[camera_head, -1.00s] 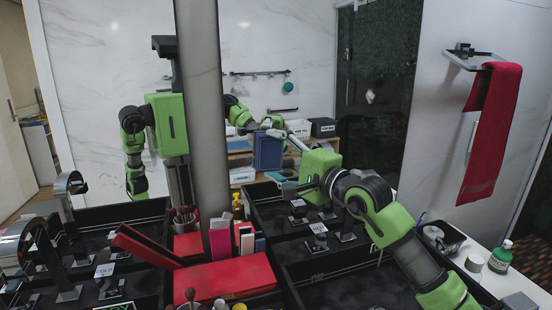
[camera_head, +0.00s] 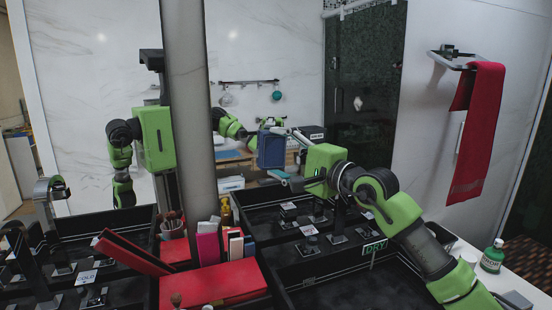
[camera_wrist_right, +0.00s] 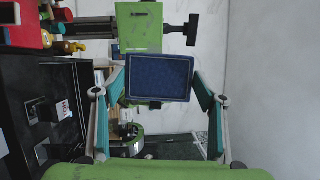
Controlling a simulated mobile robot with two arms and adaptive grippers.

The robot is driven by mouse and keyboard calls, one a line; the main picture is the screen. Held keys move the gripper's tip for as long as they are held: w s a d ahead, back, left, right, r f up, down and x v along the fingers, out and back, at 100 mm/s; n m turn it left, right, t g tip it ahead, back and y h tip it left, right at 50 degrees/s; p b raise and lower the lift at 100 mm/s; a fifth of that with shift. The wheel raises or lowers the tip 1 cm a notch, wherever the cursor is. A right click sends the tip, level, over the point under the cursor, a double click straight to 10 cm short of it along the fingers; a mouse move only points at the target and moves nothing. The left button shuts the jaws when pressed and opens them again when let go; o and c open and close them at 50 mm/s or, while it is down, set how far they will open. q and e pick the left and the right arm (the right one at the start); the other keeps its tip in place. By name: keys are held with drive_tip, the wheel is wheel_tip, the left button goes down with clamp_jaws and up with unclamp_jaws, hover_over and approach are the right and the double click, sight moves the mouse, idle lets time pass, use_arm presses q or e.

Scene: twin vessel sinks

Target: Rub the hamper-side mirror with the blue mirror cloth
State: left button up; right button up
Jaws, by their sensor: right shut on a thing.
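The blue mirror cloth (camera_head: 270,149) is a flat, dark blue rectangle in front of the wide mirror (camera_head: 275,45). My right gripper (camera_head: 283,155) is shut on it, reaching in from the right. In the right wrist view the cloth (camera_wrist_right: 160,77) stands flat between the fingertips of the same gripper (camera_wrist_right: 160,88). I cannot tell whether it touches the glass. The mirror reflects my column, my arms and a pale marble wall. My left gripper is not directly in view; only a reflection of my left arm shows.
Black sink units with dark fittings lie below the mirror. A red box (camera_head: 210,284) with upright items stands between them. A red towel (camera_head: 475,135) hangs on the right wall. A green bottle (camera_head: 491,257) stands on the right counter.

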drive_tip(key=shift+s+a, duration=0.1)
drive_tip(key=shift+a, duration=0.3)
use_arm(q)
drive_tip(key=shift+f, duration=0.1)
use_arm(e)
drive_tip(key=shift+s+a, duration=0.25)
drive_tip(key=shift+a, duration=0.5)
drive_tip(key=shift+s+a, duration=0.25)
drive_tip(key=shift+a, duration=0.5)
drive_tip(key=shift+s+f+b, duration=0.15)
drive_tip(key=shift+s+b, duration=0.25)
drive_tip(key=shift+s, duration=0.05)
drive_tip(key=shift+s+d, duration=0.1)
drive_tip(key=shift+s, duration=0.3)
use_arm(q)
drive_tip(key=f+b, duration=0.4)
drive_tip(key=f, duration=0.1)
drive_tip(key=shift+w+d, duration=0.1)
drive_tip(key=shift+d, duration=0.1)
use_arm(e)
drive_tip(key=s+d, duration=0.2)
drive_tip(key=s, duration=0.4)
drive_tip(key=shift+s+d+r, duration=0.2)
drive_tip(key=shift+s+r, duration=0.05)
drive_tip(key=shift+r, duration=0.05)
